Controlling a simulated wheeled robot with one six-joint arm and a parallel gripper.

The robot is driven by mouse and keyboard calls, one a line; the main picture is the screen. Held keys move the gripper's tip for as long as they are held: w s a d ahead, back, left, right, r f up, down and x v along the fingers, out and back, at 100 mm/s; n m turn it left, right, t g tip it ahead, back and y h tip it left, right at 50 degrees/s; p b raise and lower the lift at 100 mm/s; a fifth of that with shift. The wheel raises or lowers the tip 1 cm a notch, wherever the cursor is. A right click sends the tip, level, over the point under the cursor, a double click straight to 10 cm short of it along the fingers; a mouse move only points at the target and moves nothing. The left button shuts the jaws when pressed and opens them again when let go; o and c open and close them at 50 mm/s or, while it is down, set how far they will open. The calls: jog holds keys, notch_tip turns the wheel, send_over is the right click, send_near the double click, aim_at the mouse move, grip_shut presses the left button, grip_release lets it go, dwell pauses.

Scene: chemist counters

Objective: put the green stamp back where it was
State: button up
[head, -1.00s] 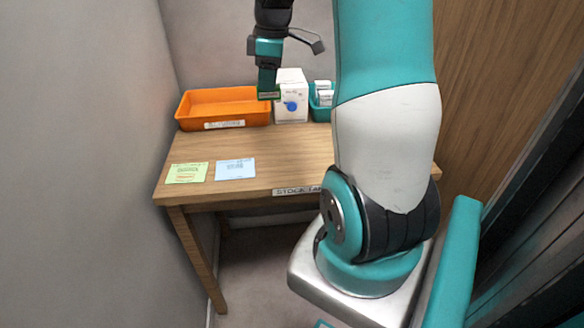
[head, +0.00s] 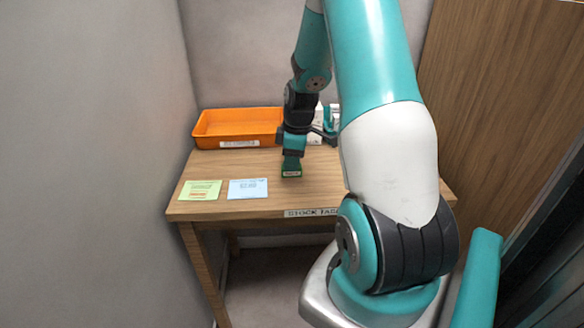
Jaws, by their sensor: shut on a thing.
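The stamp is over the wooden table (head: 330,178), right of the blue card and in front of the orange tray. It is low, close to the tabletop; I cannot tell whether it touches. A green card (head: 200,190) and a light blue card (head: 248,188) lie flat at the table's front left.
The orange tray (head: 238,127) stands at the back left. A white box (head: 316,138) behind my gripper is mostly hidden. My arm covers the table's right side. A label reading "STOCK" (head: 308,212) is on the front edge. The middle left is clear.

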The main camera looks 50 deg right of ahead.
aim_at(298, 174)
jog(key=shift+f, duration=1.55)
jog(key=o, duration=0.7)
jog(key=shift+o, duration=0.2)
